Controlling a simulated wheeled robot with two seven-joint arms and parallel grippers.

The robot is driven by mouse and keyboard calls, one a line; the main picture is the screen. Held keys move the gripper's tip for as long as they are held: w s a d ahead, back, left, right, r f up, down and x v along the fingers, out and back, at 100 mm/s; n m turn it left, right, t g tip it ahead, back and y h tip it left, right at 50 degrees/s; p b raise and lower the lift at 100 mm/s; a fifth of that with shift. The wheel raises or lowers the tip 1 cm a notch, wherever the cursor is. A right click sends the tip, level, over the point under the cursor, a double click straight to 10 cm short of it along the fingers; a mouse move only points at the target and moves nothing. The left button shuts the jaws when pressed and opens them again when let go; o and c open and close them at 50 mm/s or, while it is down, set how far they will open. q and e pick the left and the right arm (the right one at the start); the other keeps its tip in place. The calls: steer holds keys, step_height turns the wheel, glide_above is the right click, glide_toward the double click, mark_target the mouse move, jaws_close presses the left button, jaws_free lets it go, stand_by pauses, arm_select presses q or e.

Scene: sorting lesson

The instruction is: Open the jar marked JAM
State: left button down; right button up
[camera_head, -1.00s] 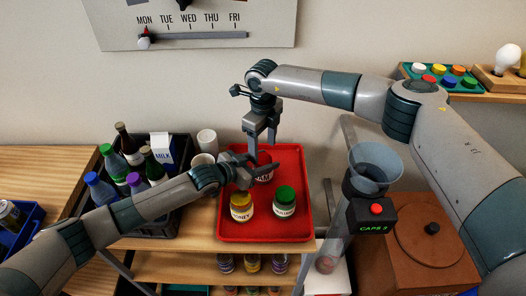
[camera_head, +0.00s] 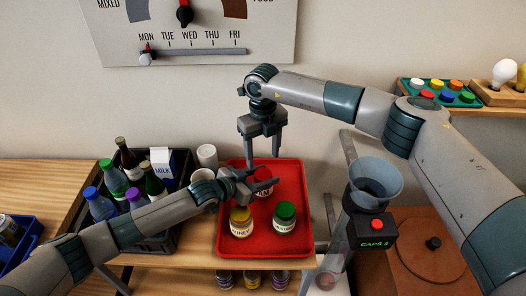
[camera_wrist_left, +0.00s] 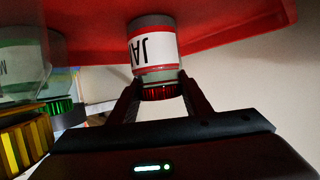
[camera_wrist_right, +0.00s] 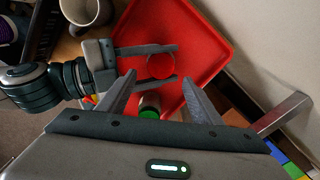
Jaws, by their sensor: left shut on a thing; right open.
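The JAM jar (camera_head: 264,194) stands in the red tray (camera_head: 292,173), partly hidden by my left fingers in the head view. The left wrist view shows its label upside down (camera_wrist_left: 152,49). Its dark red lid (camera_wrist_left: 162,93) is on, and also shows from above in the right wrist view (camera_wrist_right: 160,66). My left gripper (camera_head: 268,187) is shut on the jar, its fingers on either side near the lid. My right gripper (camera_head: 263,162) is open and empty above the jar, pointing down.
A yellow-lidded honey jar (camera_head: 241,223) and a green-lidded jar (camera_head: 284,218) stand in front within the tray. A dark crate of bottles (camera_head: 176,196) is at the left, with cups (camera_head: 207,156) beside the tray. A funnel device (camera_head: 375,185) stands to the right.

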mark_target(263, 174)
steer(key=shift+r+m, duration=0.4)
steer(key=shift+m, duration=0.5)
steer(key=shift+f, duration=0.15)
steer(key=shift+f, duration=3.9)
steer(key=c, duration=1.1)
steer(key=n, duration=0.6)
steer(key=shift+r+n, duration=0.1)
steer(key=shift+n, duration=0.2)
steer(key=o, duration=1.2)
steer(key=shift+a, duration=0.1)
steer(key=shift+c, duration=0.2)
